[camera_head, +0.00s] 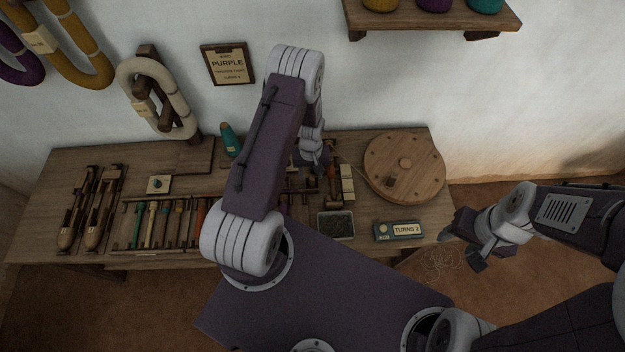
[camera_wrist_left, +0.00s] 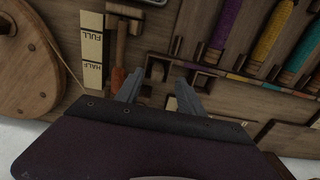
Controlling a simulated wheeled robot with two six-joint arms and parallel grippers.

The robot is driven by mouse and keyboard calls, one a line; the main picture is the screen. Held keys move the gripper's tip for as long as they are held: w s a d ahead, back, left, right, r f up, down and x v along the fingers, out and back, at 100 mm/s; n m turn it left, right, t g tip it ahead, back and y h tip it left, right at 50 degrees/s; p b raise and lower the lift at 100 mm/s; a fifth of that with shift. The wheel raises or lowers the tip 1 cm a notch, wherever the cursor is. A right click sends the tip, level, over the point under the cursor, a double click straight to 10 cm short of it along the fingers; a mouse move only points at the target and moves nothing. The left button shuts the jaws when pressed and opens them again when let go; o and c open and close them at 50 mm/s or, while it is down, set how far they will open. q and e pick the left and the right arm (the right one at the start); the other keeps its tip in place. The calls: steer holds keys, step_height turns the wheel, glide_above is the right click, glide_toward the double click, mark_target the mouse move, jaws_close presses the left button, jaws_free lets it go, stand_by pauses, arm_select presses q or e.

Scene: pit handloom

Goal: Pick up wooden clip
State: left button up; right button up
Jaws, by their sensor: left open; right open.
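In the left wrist view a small dark-brown wooden piece (camera_wrist_left: 157,68), which looks like the wooden clip, lies on the bench between and just beyond my left fingertips. My left gripper (camera_wrist_left: 160,79) is open and empty above the bench, its two grey fingers spread. I cannot tell whether they touch the piece. In the head view my left arm hides most of this spot. My right gripper (camera_head: 461,249) is open and empty, off the bench's right end, far from the piece.
A wooden-handled tool (camera_wrist_left: 118,60) and a FULL/HALF gauge (camera_wrist_left: 92,50) lie close beside the left fingers. Coloured tools (camera_wrist_left: 270,32) fill a rack. A round wooden disc (camera_head: 404,168), a metal tray (camera_head: 336,225) and a TURNS 2 box (camera_head: 398,230) stand at the bench's right.

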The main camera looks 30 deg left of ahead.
mark_target(312, 178)
arm_select(q)
steer(key=shift+w+a+f, duration=0.1)
steer(key=shift+w+f, duration=0.1)
steer(key=shift+f, duration=1.1)
steer(key=shift+w+f, duration=0.2)
steer(key=shift+f, duration=1.1)
jaws_close()
